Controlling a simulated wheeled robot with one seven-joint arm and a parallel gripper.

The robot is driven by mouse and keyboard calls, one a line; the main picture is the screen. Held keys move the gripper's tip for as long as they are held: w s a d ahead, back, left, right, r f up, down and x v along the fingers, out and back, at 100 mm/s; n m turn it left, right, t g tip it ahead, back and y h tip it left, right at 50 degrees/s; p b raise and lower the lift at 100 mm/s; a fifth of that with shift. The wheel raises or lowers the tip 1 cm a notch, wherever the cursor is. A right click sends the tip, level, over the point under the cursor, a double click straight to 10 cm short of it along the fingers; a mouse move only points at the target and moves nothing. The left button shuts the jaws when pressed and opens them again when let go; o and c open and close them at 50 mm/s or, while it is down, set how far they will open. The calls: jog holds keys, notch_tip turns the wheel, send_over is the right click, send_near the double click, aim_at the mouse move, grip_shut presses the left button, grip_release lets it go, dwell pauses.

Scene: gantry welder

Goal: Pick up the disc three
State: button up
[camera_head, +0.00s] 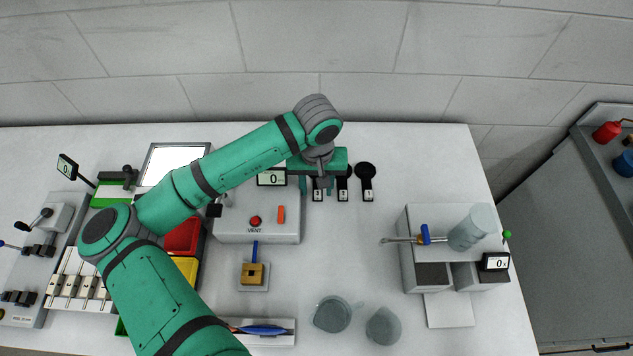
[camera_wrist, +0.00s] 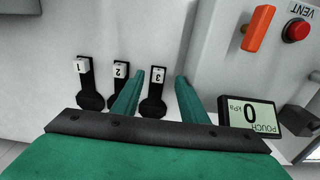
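Disc three is a black round piece with a handle tagged 3; in the wrist view disc three (camera_wrist: 153,107) lies between my two fingers in the picture. My gripper (camera_wrist: 157,90) is open, with a visible gap on each side of disc three; I cannot tell its height above it. In the head view my gripper (camera_head: 318,186) is over disc three, whose tag end (camera_head: 318,195) shows below it while the rest is hidden. Disc two (camera_wrist: 121,72) is partly covered by one finger. Disc one (camera_wrist: 86,85) is beside it.
The pouch gauge (camera_wrist: 251,114) reads 0, close to one finger. A grey two-block stand (camera_head: 408,262) is at the right.

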jog(key=shift+s+d+f, duration=0.15)
jog(key=shift+f, duration=0.45)
jog(key=shift+s+d+f, duration=0.1)
jog(key=shift+d+f, duration=0.05)
jog(key=shift+f, duration=0.45)
jog(key=shift+w+f, duration=0.2)
jog(key=shift+s+r, duration=0.1)
jog(key=shift+a, duration=0.15)
grip_shut()
jog(key=shift+r, duration=0.1)
jog(key=shift+r, duration=0.15)
